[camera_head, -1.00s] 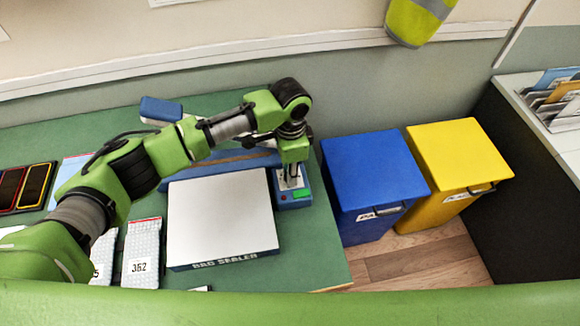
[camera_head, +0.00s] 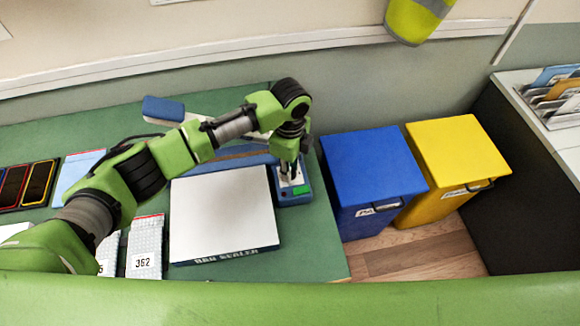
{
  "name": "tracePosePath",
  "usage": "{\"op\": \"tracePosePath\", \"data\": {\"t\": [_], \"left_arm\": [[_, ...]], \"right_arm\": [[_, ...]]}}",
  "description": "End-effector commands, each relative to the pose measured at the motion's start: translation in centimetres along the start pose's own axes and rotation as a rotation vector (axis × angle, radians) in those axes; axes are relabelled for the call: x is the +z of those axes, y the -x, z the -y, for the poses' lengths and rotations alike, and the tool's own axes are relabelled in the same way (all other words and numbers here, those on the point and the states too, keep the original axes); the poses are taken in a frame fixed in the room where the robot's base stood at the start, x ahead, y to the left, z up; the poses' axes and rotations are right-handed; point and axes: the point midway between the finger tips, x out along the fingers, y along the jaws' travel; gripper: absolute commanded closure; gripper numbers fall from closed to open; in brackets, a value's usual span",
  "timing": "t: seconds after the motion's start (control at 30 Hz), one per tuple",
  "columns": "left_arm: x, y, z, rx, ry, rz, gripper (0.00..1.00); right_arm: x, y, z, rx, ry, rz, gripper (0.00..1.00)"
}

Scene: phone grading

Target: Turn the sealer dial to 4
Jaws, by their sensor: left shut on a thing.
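The bag sealer (camera_head: 222,215) stands on the green table, with a white top plate and a blue base labelled "BAG SEALER". Its blue control panel (camera_head: 303,198) is at its right end and has a small green display. My left gripper (camera_head: 290,175) points down at the panel and is shut on the sealer dial, which is mostly hidden by the fingers. The dial's number marks are too small to read. My right gripper is not in view.
Padded bags (camera_head: 144,250) with number labels lie left of the sealer. Several phones (camera_head: 38,183) lie at the far left. A blue bin (camera_head: 372,180) and a yellow bin (camera_head: 458,160) stand right of the table. The table's front right corner is clear.

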Motion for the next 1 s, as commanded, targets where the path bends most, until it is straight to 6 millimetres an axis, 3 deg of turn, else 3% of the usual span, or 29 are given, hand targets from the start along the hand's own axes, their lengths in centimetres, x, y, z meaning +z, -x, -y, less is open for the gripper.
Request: {"op": "tracePosePath", "data": {"t": [0.53,0.57,0.6,1.0], "left_arm": [[-0.1,0.07,0.06,-0.002,-0.023,-0.003,0.98],[-0.1,0.07,0.06,-0.002,-0.023,-0.003,0.69],[-0.1,0.07,0.06,-0.002,-0.023,-0.003,0.6],[-0.02,0.4,0.06,-0.002,-0.022,-0.001,0.6]], "right_arm": [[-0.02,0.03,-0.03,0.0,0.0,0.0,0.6],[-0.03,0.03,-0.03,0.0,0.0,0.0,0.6],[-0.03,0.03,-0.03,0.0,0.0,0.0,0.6],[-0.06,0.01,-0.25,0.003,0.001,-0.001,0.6]]}}
